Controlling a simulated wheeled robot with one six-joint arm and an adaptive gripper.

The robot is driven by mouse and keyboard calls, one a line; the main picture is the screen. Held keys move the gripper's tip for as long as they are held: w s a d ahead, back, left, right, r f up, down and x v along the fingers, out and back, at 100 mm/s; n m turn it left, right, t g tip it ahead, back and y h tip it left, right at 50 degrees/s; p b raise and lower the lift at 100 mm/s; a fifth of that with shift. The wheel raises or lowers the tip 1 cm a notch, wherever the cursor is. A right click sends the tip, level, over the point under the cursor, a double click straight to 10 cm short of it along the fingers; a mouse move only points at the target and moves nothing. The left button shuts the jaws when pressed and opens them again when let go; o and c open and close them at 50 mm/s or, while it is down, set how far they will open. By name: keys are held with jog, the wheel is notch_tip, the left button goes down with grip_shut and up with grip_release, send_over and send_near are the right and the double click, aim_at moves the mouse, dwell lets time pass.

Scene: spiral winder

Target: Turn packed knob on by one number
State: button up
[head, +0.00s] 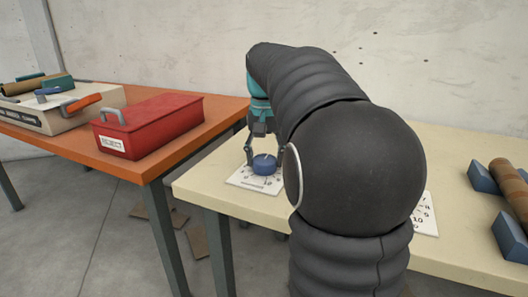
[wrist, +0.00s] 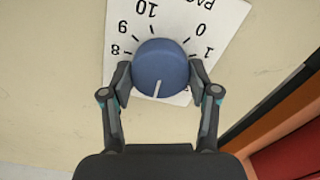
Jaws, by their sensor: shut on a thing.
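The packed knob (head: 264,165) is blue and round and sits on a white dial card (head: 241,180) near the left end of the cream table. In the wrist view the knob (wrist: 160,64) has a white pointer line aimed at the bottom of the picture, slightly left. The dial card (wrist: 212,22) shows 8, 9, 10, 0 and 1 upside down and part of a label starting "PAC". The number at the pointer is hidden. My gripper (wrist: 161,75) is shut on the knob, one finger on each side.
A red box labelled REJECT (head: 152,127) and a pale case (head: 60,110) stand on the orange table (head: 75,140) to the left. A second card (head: 424,215) lies right of my arm, partly hidden. Blue blocks (head: 484,178) holding a brown roll stand farther right.

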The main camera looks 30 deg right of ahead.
aim_at(265, 159)
jog(key=shift+m, duration=0.5)
jog(key=o, duration=1.2)
jog(key=shift+d, duration=0.1)
jog(key=shift+c, duration=0.2)
jog(key=shift+r, duration=0.1)
notch_tip(265, 159, up, 12)
